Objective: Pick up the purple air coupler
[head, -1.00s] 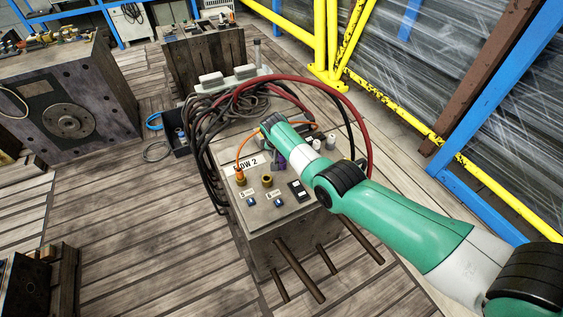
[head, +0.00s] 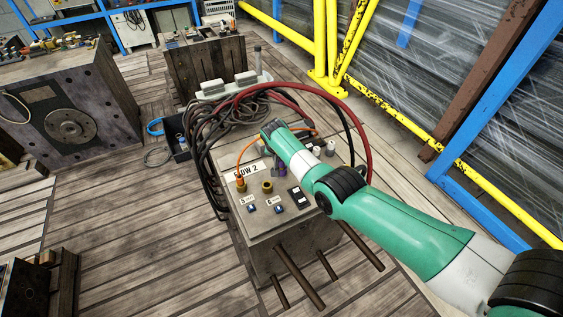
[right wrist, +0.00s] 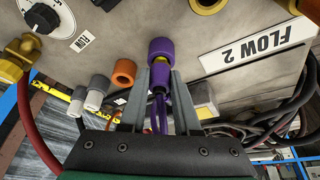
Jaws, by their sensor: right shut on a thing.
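The purple air coupler (right wrist: 160,80) is between the two grey fingers of my right gripper (right wrist: 161,86) in the right wrist view. The fingers are shut on it from both sides, and thin purple tubing runs down from it. A purple fitting with a yellow rim (right wrist: 160,49) stands just beyond it; I cannot tell whether the two touch. In the head view my right gripper (head: 273,154) is over the top of the grey box (head: 232,200), and a bit of purple shows beside it. My left gripper is not in view.
Orange (right wrist: 124,72), grey (right wrist: 99,84) and white fittings stand close beside the gripper. A FLOW 2 label (right wrist: 255,48) lies on the other side. Black and red hoses (head: 300,84) loop behind the box. Bars (head: 297,270) stick out from its front.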

